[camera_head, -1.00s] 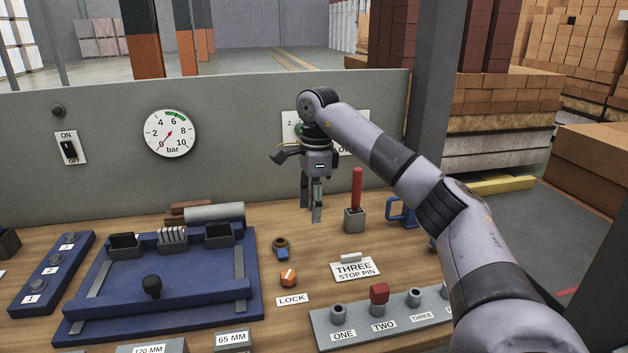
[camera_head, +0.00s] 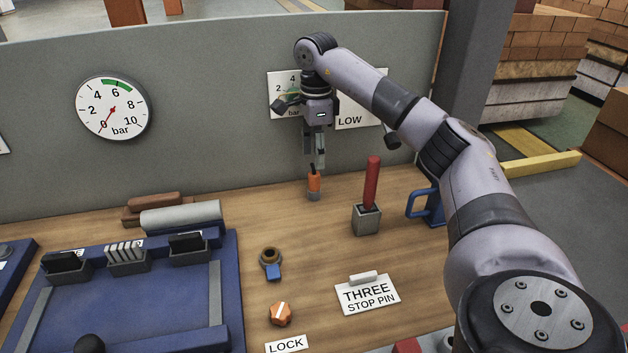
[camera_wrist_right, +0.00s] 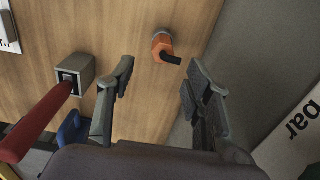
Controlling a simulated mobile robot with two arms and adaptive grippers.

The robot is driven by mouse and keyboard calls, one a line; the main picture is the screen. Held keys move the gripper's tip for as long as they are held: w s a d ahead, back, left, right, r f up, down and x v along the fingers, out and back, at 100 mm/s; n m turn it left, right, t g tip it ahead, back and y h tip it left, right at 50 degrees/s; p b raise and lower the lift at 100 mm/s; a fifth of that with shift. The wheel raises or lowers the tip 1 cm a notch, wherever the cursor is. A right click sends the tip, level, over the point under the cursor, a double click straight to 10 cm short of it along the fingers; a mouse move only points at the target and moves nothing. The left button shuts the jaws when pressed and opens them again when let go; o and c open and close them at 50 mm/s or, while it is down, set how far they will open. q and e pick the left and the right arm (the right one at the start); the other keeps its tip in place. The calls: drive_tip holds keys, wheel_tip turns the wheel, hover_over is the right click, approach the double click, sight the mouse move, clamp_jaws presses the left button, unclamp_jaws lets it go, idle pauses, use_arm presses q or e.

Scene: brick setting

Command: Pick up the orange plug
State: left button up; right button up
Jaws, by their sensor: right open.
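The orange plug (camera_head: 314,182) stands on the wooden bench near the grey back wall. It has a black top and a grey lower end. My right gripper (camera_head: 316,161) points down just above it in the head view. In the right wrist view the plug (camera_wrist_right: 163,47) lies beyond the gap between the two fingers of my right gripper (camera_wrist_right: 160,76). Those fingers are apart with nothing between them. My left gripper is in neither view.
A red handle (camera_head: 372,183) in a grey block and a blue handle (camera_head: 421,204) stand right of the plug. A ring with a blue tag (camera_head: 271,262), an orange knob (camera_head: 281,314) and a stop-pin sign (camera_head: 368,294) lie nearer. A blue fixture (camera_head: 140,303) is left.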

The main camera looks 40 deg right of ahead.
sight(314, 174)
wheel_tip(314, 174, down, 3)
drive_tip(key=shift+w+d+r, duration=0.1)
drive_tip(key=shift+w, duration=0.05)
wheel_tip(314, 174, down, 5)
drive_tip(key=shift+p, duration=0.3)
drive_tip(key=shift+r, duration=0.1)
drive_tip(key=shift+c, duration=0.2)
clamp_jaws()
